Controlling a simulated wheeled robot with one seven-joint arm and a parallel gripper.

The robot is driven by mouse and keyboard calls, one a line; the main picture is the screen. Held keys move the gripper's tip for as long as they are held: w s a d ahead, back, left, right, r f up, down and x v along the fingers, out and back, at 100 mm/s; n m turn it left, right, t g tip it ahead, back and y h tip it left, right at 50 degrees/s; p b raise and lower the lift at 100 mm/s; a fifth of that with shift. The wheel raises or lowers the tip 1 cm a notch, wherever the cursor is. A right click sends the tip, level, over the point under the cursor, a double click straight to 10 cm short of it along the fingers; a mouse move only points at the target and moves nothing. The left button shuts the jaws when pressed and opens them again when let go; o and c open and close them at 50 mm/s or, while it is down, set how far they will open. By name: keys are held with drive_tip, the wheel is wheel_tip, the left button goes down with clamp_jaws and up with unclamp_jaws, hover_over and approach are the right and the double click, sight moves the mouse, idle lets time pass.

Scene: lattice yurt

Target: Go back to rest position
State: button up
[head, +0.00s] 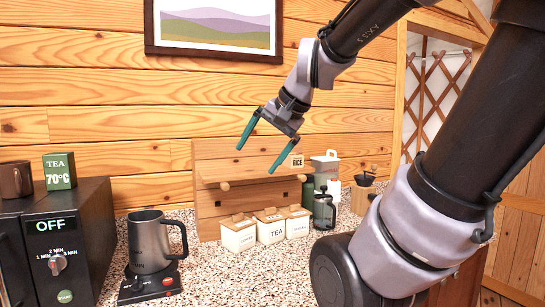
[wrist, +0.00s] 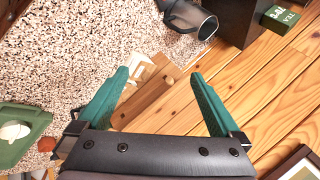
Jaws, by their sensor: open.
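My gripper (head: 256,160) is raised in the air in front of the wooden wall, near the small wooden shelf rack. Its two teal fingers are apart, with nothing between them. In the wrist view my gripper (wrist: 159,73) also shows spread fingers, with the rack and pale canisters beyond them. My arm reaches in from the upper right of the head view.
A grey kettle (head: 150,243) stands on its base on the speckled counter, right of a black microwave (head: 60,245). A green tea box (head: 59,171) and brown mug (head: 15,179) sit on the microwave. White canisters (head: 270,229) stand before the rack (head: 240,160).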

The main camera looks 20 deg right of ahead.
drive_tip(key=s+n, duration=0.1)
drive_tip(key=s+d+n+h, duration=0.1)
drive_tip(key=s+n, duration=0.1)
drive_tip(key=s, duration=0.1)
drive_tip(key=shift+d+f+n+h, duration=0.15)
drive_tip(key=shift+f+n+h, duration=0.15)
drive_tip(key=shift+n, duration=0.1)
drive_tip(key=shift+w, duration=0.1)
idle(0.8)
